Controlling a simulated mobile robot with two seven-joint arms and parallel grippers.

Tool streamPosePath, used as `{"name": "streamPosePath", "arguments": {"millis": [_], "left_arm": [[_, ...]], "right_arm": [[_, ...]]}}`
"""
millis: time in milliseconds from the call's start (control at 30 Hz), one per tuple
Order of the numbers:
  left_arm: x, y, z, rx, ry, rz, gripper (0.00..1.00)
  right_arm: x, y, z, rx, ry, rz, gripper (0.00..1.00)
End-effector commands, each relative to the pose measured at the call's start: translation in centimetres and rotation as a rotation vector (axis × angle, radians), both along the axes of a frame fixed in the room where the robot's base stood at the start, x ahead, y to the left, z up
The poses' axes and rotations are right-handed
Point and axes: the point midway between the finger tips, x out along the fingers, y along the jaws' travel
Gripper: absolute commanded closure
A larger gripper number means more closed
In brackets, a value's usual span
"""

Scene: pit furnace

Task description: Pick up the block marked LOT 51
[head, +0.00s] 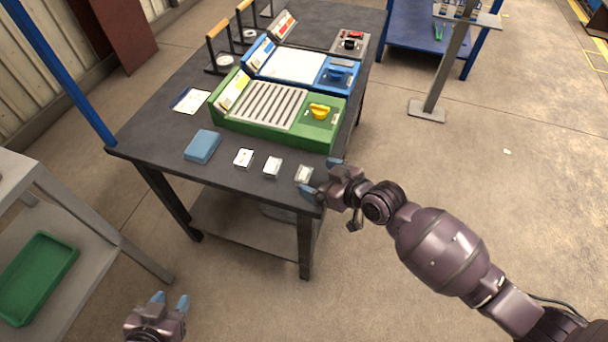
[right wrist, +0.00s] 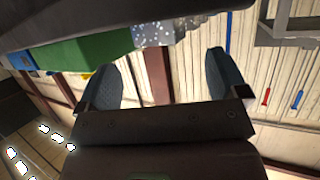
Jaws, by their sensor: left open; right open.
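Three small pale blocks stand in a row along the near edge of the dark table in the head view: a left one (head: 243,158), a middle one (head: 272,167) and a right one (head: 304,174). Their markings are too small to read, so I cannot tell which is LOT 51. My right gripper (head: 323,178) is open at the table's near right corner, its fingertips close beside the right block. In the right wrist view the open fingers (right wrist: 165,78) have no block visibly held between them. My left gripper (head: 170,300) is open and empty, low at the bottom left, away from the table.
A blue pad (head: 202,146) lies left of the blocks. Behind them stand a green unit (head: 230,114) with a yellow handle and a blue unit (head: 339,76). A paper card (head: 190,101) lies at left. A green tray (head: 38,277) sits on the grey shelf at lower left.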

Motion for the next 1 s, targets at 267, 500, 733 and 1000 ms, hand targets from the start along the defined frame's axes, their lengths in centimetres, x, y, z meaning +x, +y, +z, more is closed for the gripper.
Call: {"name": "streamPosePath", "arguments": {"millis": [267, 500, 733, 1000], "left_arm": [[-0.7, 0.4, -1.4, 0.009, 0.029, -0.004, 0.57], [-0.7, 0.3, -1.4, 0.007, 0.027, -0.001, 0.57], [-0.6, 0.2, -1.3, 0.003, 0.024, 0.002, 0.57], [-0.5, 0.1, -1.2, 0.001, 0.021, 0.004, 0.57]], "right_arm": [[2.0, 2.6, -1.9, 0.002, 0.004, -0.001, 0.08], [2.6, 3.2, -2.0, 0.001, 0.001, -0.002, 0.08], [2.6, 3.2, -2.0, 0.001, 0.001, 0.0, 0.23], [2.5, 3.2, -2.0, 0.001, 0.001, 0.0, 0.65]]}}
